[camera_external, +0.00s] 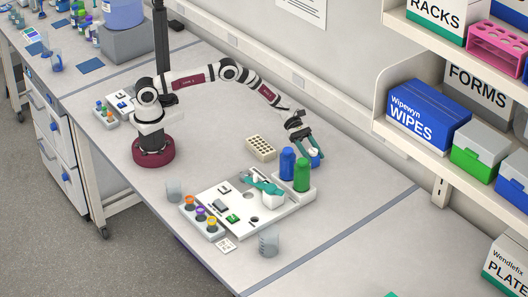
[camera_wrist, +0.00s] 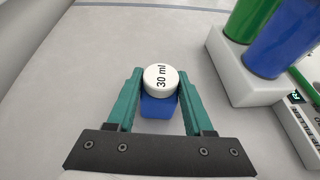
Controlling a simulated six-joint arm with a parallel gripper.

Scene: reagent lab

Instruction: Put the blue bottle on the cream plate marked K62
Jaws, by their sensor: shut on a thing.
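The blue bottle (camera_wrist: 159,108) has a white cap reading "30 ml". In the wrist view it stands between the teal fingers of my gripper (camera_wrist: 158,92), which are shut on its sides. In the external view my gripper (camera_external: 309,152) is at the back of the bench, with part of the blue bottle (camera_external: 316,162) showing beside the fingers. I cannot tell whether the bottle touches the bench. A small pale plate (camera_external: 225,244) with dark marks lies at the front of the bench; its marking is too small to read.
A tall blue cylinder (camera_external: 287,163) and green cylinder (camera_external: 301,175) stand on a white block close to my gripper. A white station (camera_external: 222,203), a beige perforated block (camera_external: 261,148), a vial rack (camera_external: 190,212) and clear beakers (camera_external: 269,241) are nearby. The right bench is mostly clear.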

